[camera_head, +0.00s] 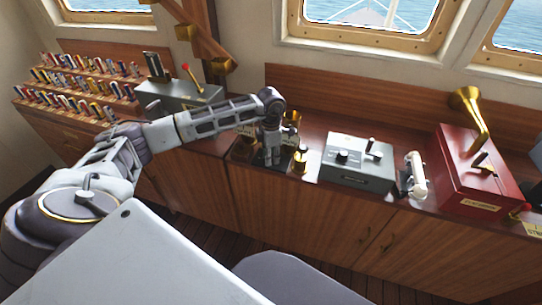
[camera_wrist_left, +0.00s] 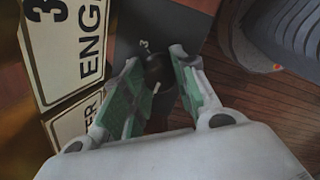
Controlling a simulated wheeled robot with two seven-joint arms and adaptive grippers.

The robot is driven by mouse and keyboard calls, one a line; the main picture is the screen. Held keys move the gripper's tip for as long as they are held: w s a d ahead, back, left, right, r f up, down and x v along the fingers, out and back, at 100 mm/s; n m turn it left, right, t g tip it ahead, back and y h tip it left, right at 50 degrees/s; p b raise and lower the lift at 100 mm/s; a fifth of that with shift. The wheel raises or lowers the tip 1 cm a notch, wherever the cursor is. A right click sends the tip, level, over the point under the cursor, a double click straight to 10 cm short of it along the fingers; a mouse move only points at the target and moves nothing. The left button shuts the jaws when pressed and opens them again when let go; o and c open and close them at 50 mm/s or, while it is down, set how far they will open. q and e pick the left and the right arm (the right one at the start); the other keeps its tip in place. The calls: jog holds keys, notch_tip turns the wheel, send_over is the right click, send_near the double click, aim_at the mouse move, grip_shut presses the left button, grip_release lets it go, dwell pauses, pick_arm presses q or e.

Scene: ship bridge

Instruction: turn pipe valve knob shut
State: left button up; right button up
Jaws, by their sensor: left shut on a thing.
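A dark round valve knob (camera_wrist_left: 154,72) with a small white mark shows between the fingertips in the left wrist view. My left gripper (camera_wrist_left: 155,62) has its green-padded fingers on either side of it, shut on it. My right gripper is not in view.
A grey control box (camera_head: 357,165) and a white handset (camera_head: 414,174) stand right of the fittings, then a red box (camera_head: 470,180) with a brass horn. Another grey box (camera_head: 178,98) with a red-tipped lever stands left. An ENG sign (camera_wrist_left: 67,45) is close beside the fingers.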

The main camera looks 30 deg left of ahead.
pick_arm(q)
jog(key=shift+n, duration=0.6)
jog(key=o, duration=1)
jog(key=shift+r, duration=6)
jog(key=shift+s, duration=0.1)
